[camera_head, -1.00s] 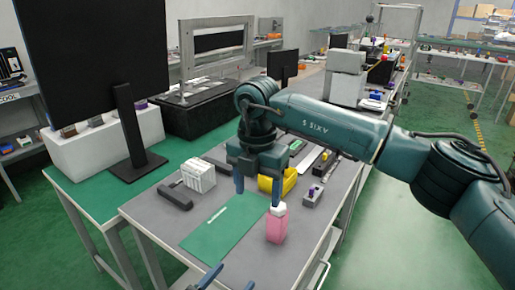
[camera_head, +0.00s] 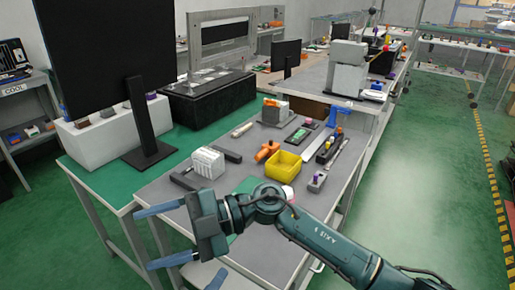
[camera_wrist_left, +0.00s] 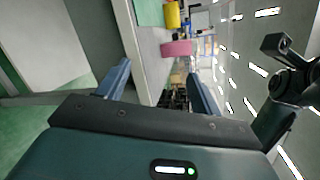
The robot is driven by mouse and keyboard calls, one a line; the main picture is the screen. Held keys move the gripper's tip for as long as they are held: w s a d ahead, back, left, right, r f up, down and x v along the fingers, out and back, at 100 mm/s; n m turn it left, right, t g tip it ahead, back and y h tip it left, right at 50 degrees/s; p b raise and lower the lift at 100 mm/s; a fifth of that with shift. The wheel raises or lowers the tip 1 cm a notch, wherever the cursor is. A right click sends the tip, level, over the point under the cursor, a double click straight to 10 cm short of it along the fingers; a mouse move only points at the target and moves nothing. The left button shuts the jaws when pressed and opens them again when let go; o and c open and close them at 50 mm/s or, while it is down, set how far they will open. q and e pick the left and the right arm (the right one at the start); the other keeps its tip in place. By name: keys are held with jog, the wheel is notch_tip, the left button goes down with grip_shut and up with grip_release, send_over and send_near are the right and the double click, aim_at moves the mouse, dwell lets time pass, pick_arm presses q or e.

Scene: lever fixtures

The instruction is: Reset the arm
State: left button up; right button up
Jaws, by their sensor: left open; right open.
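My right gripper (camera_head: 158,234) is open and empty in the head view. It points left, in front of the grey table's left edge, and its arm comes in from the lower right. One blue fingertip of my left gripper (camera_head: 216,279) shows at the bottom edge; the rest is out of frame or hidden. In the left wrist view my left gripper (camera_wrist_left: 159,70) is open with nothing between its fingers.
The grey table (camera_head: 160,195) holds a yellow bin (camera_head: 285,164), a white ribbed block (camera_head: 208,162), a green mat (camera_head: 246,185) and several tools. A black monitor (camera_head: 105,70) stands at the back left. Green floor is free to the right.

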jog(key=w+d+f+m+t+h+p, duration=0.1)
jog(key=w+d+m+t, duration=0.2)
jog(key=d+m+t, duration=0.6)
jog(key=w+d+f+m+t+p, duration=0.2)
jog(key=w+d+m+t, duration=0.2)
jog(key=m+t, duration=0.85)
pick_arm(q)
jog(key=s+a+f+n+g+y+p, duration=0.1)
jog(key=s+n, duration=0.3)
jog(key=n, duration=0.8)
jog(key=s+a+n+g+y+p, duration=0.1)
jog(key=s+a+n+g, duration=0.2)
jog(key=n, duration=0.9)
jog(key=s, duration=0.2)
jog(key=shift+s+a+f+y, duration=0.2)
jog(key=shift+s+f+y, duration=0.1)
jog(key=shift+f, duration=0.1)
pick_arm(e)
jog(key=s+d+f+m+g+h, duration=0.2)
jog(key=s+d+f+m+h, duration=0.2)
jog(key=s+d+f+h, duration=0.2)
jog(key=s+d+f+m+g+h, duration=0.2)
jog(key=s+d+f+m+h, duration=0.2)
jog(key=d+f, duration=0.7)
jog(key=s+f+h, duration=0.2)
jog(key=s, duration=0.2)
jog(key=shift+f, duration=0.15)
jog(key=shift+d, duration=0.1)
